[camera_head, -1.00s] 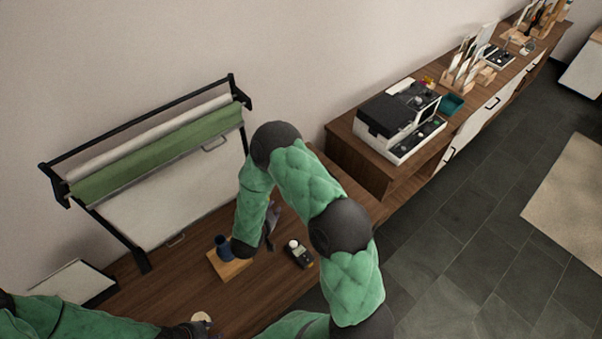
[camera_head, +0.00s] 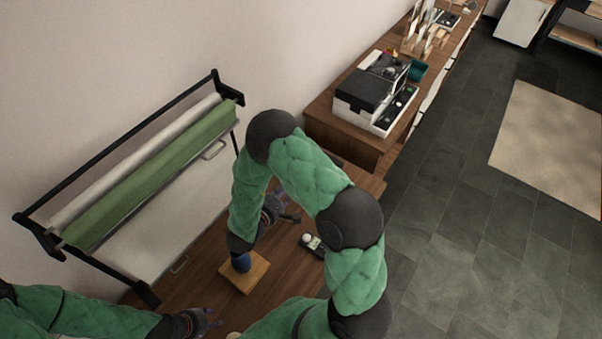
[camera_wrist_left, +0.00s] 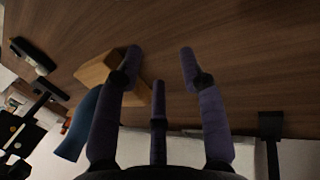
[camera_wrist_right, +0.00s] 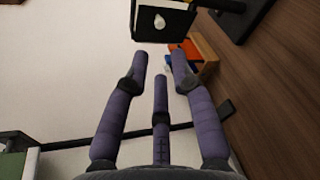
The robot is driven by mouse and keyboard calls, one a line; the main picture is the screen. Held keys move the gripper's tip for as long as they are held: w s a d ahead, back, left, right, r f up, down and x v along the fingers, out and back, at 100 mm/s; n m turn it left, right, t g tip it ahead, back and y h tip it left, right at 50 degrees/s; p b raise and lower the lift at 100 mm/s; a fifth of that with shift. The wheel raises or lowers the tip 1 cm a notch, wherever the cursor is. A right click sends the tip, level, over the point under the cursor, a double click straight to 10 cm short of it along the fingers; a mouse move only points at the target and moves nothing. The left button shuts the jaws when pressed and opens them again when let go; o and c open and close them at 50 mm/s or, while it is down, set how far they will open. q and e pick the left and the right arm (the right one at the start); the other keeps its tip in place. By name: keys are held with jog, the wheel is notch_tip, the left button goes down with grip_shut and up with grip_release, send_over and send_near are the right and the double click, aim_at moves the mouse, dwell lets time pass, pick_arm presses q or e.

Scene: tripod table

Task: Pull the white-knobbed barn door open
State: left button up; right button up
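In the right wrist view a dark panel (camera_wrist_right: 182,28) with a white knob (camera_wrist_right: 159,21) on its face shows at the top, beyond my fingertips; I cannot tell for sure that it is the barn door. My right gripper (camera_wrist_right: 161,57) has its fingers apart and empty, not touching the panel. In the head view the right gripper (camera_head: 280,208) is partly hidden by my right arm, and I cannot make out the panel there. My left gripper (camera_head: 213,320) is low at the left; its wrist view shows its fingers (camera_wrist_left: 161,53) spread and empty.
A blue item (camera_head: 241,262) stands on a wooden block (camera_head: 256,274) on the brown table. A small dark device (camera_head: 313,246) lies to its right. A frame with a green roll (camera_head: 150,175) stands behind. A black-and-white machine (camera_head: 374,103) sits on the counter beyond.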

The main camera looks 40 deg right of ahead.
jog(key=x, duration=1)
jog(key=shift+d+b, duration=0.35)
jog(key=shift+b, duration=0.1)
jog(key=shift+f, duration=0.1)
grip_shut()
